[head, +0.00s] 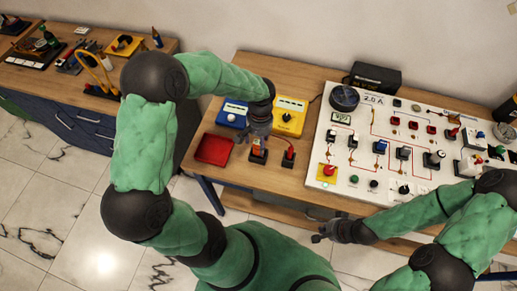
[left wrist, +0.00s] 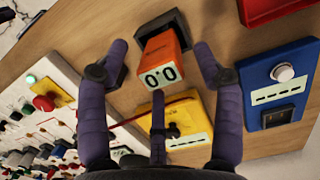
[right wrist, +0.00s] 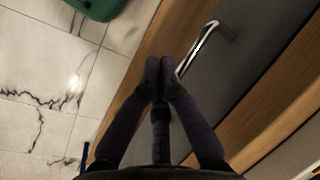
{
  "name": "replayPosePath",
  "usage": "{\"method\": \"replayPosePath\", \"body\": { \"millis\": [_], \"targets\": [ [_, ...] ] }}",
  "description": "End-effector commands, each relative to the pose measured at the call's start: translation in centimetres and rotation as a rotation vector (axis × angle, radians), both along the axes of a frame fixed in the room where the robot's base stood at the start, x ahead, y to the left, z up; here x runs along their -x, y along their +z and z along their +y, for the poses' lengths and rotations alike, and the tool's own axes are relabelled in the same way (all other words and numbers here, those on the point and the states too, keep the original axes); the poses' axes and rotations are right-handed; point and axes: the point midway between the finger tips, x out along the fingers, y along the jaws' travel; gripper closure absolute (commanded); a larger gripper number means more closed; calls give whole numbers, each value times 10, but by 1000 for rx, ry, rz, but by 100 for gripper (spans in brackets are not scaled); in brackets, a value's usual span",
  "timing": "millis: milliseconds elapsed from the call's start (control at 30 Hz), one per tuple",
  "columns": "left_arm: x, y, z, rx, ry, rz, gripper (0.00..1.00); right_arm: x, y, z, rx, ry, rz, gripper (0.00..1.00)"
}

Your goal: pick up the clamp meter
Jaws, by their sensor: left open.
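The clamp meter (left wrist: 163,60) is an orange block with a pale display reading 0.0, set in a dark stand on the wooden bench. In the head view the clamp meter (head: 257,156) shows just below my left gripper (head: 260,136), partly hidden by it. In the left wrist view my left gripper (left wrist: 163,55) is open, with a finger on either side of the meter and a third in front of the display. I see no clear contact. My right gripper (head: 318,237) is away at the bench's front; its fingertips (right wrist: 160,66) are together and empty.
A red tray (head: 213,149), a blue meter (head: 233,113), a yellow meter (head: 290,116) and a red tool in a dark stand (head: 289,154) surround the clamp meter closely. A white circuit panel (head: 350,165) fills the right. A drawer handle (right wrist: 205,45) lies near my right gripper.

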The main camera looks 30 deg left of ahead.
Motion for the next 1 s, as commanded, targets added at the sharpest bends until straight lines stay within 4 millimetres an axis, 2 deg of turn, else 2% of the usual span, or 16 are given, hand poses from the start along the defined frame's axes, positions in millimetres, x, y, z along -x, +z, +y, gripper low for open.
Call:
{"method": "replayPosePath", "body": {
  "millis": [200,467,567,700,733,1000],
  "targets": [
    [4,-32,-1,1,-1,2,33,0,-6,0,0,0,0,100],
    [5,-36,-1,-1,-1,0,33,0,-5,0,0,0,0,100],
    [5,-36,-1,0,-1,0,56,0,-5,0,0,0,0,100],
    [5,-36,-1,-1,-1,1,95,0,-5,0,0,0,0,100],
    [5,-36,-1,-1,-1,1,100,0,-5,0,0,0,0,100],
    [6,-36,-1,0,-1,4,100,0,-5,0,0,0,0,100]
  ]
}}
